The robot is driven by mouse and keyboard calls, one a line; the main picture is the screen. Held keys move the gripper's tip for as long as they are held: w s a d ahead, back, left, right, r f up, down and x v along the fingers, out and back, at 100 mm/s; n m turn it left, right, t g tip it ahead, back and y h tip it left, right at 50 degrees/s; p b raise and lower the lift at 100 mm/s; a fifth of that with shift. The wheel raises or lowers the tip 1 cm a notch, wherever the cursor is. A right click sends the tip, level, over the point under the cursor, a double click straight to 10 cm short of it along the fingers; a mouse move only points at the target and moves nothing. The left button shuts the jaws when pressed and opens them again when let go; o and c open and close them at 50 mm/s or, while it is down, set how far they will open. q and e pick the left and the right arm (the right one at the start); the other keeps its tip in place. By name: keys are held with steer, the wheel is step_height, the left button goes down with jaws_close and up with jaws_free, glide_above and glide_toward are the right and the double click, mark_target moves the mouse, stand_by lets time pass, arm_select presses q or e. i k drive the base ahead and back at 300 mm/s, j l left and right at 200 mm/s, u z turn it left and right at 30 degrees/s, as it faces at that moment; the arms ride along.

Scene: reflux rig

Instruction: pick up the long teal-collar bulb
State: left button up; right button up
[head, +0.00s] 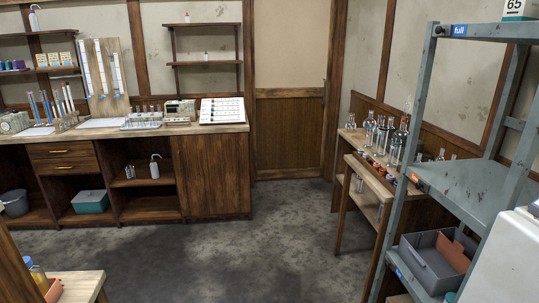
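I cannot make out the long teal-collar bulb in the head view; anything of that kind is too small to tell at this distance. A white board or tray (222,104) with several small dark and coloured pieces in rows sits on the right end of the long wooden bench (212,150). Glassware (385,135) stands on the wooden tables at the right, and its details are too small to read. Neither of my grippers is in view.
A grey metal shelf (470,190) labelled "full" stands close at the right, with a grey bin (425,265) low on it. A wooden table (75,287) edges in at lower left. The grey floor (260,240) between is clear. A door (290,100) is at the back.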

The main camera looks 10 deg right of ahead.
mark_target(406, 106)
steer(key=i+z, duration=0.1)
steer(key=i, duration=0.5)
steer(key=i+j, duration=0.15)
steer(key=i, duration=0.45)
steer(key=i+j+z, duration=0.15)
steer(key=i, duration=0.45)
